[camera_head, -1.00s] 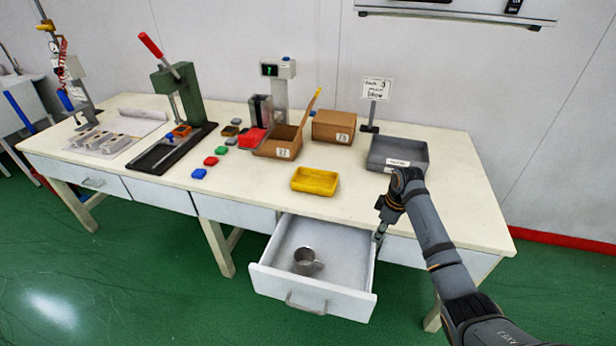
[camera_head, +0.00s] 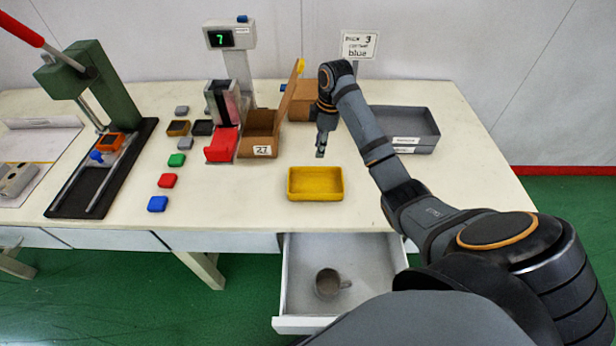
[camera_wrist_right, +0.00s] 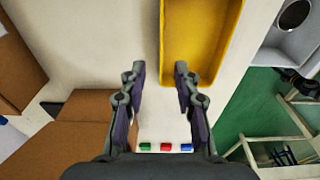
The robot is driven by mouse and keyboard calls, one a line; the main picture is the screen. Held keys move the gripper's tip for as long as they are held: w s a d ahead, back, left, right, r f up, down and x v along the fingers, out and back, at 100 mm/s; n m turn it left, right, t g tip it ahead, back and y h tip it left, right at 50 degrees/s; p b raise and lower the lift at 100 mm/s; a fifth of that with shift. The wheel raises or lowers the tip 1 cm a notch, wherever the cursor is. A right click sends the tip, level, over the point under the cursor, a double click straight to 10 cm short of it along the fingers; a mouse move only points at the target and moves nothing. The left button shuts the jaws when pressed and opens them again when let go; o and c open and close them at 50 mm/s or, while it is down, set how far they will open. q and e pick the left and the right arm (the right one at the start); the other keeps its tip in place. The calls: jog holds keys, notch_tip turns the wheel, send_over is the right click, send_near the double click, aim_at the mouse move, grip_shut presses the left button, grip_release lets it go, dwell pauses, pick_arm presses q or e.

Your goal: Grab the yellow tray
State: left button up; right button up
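The yellow tray (camera_head: 315,196) is a shallow rectangular tray on the cream table, near the front edge above the open drawer. It looks empty. My right gripper (camera_head: 321,150) points down just behind the tray's far edge and appears above the table. In the right wrist view my right gripper (camera_wrist_right: 157,72) is open and empty. There, one long wall of the yellow tray (camera_wrist_right: 205,78) lines up between the fingertips; I see no contact. My left gripper is out of view.
A grey tray (camera_head: 415,148) is to the right, partly behind my arm. An open drawer (camera_head: 378,290) holding a mug (camera_head: 328,284) juts out below. Small coloured blocks lie left of the tray.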

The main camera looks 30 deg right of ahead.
send_over(315, 167)
jog(key=f, duration=0.4)
jog(key=shift+s+d, duration=0.2)
jog(key=shift+d, duration=0.15)
jog(key=shift+a+f, duration=0.1)
jog(key=shift+f, duration=0.75)
jog(key=f, duration=0.3)
jog(key=shift+w+a+f+p, duration=0.15)
jog(key=shift+w+f+p, duration=0.1)
jog(key=shift+f+p, duration=0.1)
jog(key=shift+f, duration=0.15)
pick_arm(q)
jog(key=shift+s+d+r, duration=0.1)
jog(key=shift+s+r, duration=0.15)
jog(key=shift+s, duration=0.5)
pick_arm(e)
grip_shut()
